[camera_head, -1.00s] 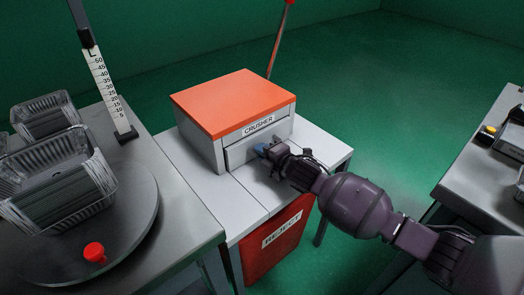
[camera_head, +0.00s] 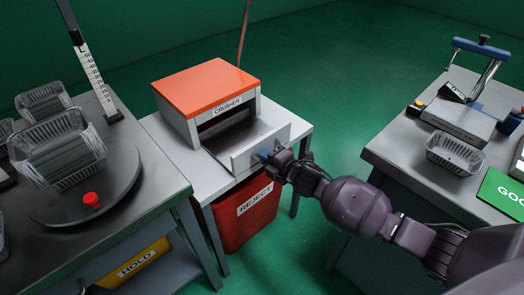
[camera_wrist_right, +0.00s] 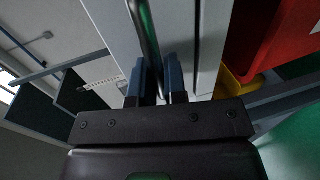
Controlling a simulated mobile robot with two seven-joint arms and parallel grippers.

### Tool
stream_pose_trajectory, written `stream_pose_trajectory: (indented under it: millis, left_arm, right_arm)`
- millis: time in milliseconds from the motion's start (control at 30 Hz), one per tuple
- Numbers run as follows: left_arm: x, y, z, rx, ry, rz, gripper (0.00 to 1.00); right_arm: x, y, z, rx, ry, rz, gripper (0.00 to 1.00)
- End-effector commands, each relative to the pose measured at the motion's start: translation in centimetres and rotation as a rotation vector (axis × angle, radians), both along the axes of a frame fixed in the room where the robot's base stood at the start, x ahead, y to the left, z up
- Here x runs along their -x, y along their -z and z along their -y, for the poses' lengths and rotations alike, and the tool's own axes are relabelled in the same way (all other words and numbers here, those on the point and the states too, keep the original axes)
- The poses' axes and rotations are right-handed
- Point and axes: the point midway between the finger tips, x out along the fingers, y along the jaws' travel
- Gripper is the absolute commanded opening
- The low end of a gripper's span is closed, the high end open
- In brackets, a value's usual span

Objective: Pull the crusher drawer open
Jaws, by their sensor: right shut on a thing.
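The crusher (camera_head: 205,85) is a grey box with an orange top and a "CRUSHER" label, on a light grey table. Its drawer (camera_head: 245,152) is pulled well out, and a dark opening shows under the label. My right gripper (camera_head: 268,156) is at the drawer front, its blue fingertips shut on the drawer handle. In the right wrist view, the blue fingers (camera_wrist_right: 160,80) close on both sides of the dark handle bar (camera_wrist_right: 146,35). The drawer's inside is partly visible and looks empty. My left gripper is not in view.
A red "REJECT" bin (camera_head: 246,212) stands below the drawer. The right table holds a foil tray (camera_head: 455,152) and a clamp-like device (camera_head: 470,85). Green floor is clear behind.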

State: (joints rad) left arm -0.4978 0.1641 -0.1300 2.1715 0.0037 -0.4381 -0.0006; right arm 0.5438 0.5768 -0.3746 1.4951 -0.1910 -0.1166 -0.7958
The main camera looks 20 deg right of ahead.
Motion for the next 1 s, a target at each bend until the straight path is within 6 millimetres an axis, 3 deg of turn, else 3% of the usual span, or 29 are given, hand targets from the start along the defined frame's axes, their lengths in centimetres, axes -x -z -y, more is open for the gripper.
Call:
stream_pose_trajectory:
  millis: [533, 567, 700, 1000]
  left_arm:
    - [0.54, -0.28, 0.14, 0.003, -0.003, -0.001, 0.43]
    - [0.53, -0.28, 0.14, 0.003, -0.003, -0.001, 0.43]
    - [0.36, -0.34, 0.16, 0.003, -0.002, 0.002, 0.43]
    - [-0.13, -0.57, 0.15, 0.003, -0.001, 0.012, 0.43]
  right_arm:
    - [0.88, 0.02, 0.26, -0.001, -0.001, 0.001, 0.00]
    - [0.88, 0.02, 0.26, 0.000, -0.001, 0.000, 0.17]
    - [0.86, 0.01, 0.27, 0.000, -0.001, 0.000, 0.38]
    - [0.95, -0.05, 0.35, 0.000, 0.000, 0.001, 0.38]
